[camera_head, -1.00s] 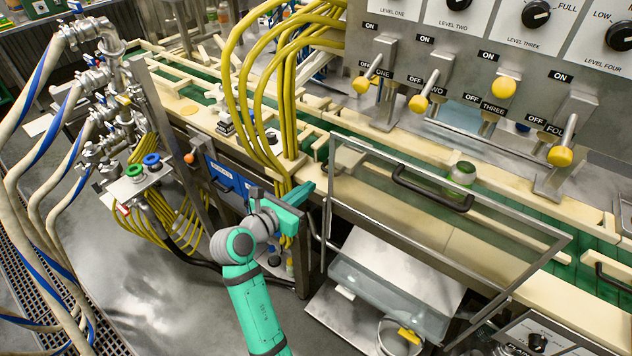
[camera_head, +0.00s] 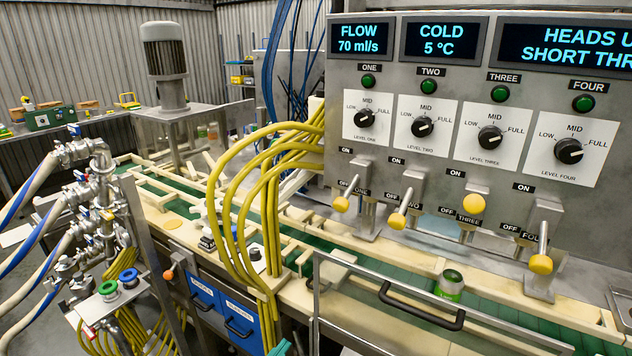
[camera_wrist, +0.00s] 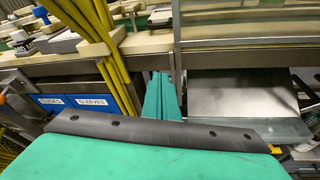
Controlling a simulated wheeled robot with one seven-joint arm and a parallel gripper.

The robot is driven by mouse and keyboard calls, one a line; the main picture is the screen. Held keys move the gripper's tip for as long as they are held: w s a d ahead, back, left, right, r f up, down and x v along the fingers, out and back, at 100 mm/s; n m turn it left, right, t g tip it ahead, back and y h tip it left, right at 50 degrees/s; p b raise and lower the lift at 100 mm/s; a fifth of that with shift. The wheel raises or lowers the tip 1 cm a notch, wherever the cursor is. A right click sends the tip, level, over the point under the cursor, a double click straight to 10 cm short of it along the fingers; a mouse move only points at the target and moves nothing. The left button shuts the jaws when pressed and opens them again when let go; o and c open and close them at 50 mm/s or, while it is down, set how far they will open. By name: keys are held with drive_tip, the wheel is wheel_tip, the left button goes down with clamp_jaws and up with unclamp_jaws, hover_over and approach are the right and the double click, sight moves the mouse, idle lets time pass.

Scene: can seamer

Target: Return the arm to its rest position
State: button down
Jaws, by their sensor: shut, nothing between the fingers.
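My gripper (camera_wrist: 161,84) shows in the wrist view as two teal fingers pressed together, with nothing held. It points toward the front of the conveyor line, between the yellow hoses and the clear guard's frame. In the head view only a small teal piece of my arm (camera_head: 281,347) shows at the bottom edge. The rest of my arm is out of that view.
Yellow hoses (camera_head: 268,215) drop close by. Blue drawers (camera_head: 205,294) sit left of them, and a framed clear guard (camera_head: 440,318) to the right. A green can (camera_head: 450,284) stands behind the guard. The control panel (camera_head: 430,160) has knobs and yellow-tipped levers.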

drive_tip(key=s+d+f+m+y, duration=0.25)
drive_tip(key=s+f+m, duration=0.4)
drive_tip(key=s, duration=0.35)
drive_tip(key=s+d+f+m+y, duration=0.1)
drive_tip(key=s+f+m+y, duration=0.3)
drive_tip(key=s+f, duration=0.45)
drive_tip(key=s+d+r+m+t, duration=0.1)
drive_tip(key=s+d+r+m, duration=0.1)
drive_tip(key=s+m, duration=0.7)
drive_tip(key=s+d+r+m, duration=0.3)
drive_tip(key=s+r+m, duration=0.2)
drive_tip(key=s+m, duration=0.4)
drive_tip(key=shift+s+d+r+t+h, duration=0.25)
drive_tip(key=shift+s+t+h, duration=0.2)
drive_tip(key=shift+s, duration=0.55)
drive_tip(key=shift+w, duration=0.1)
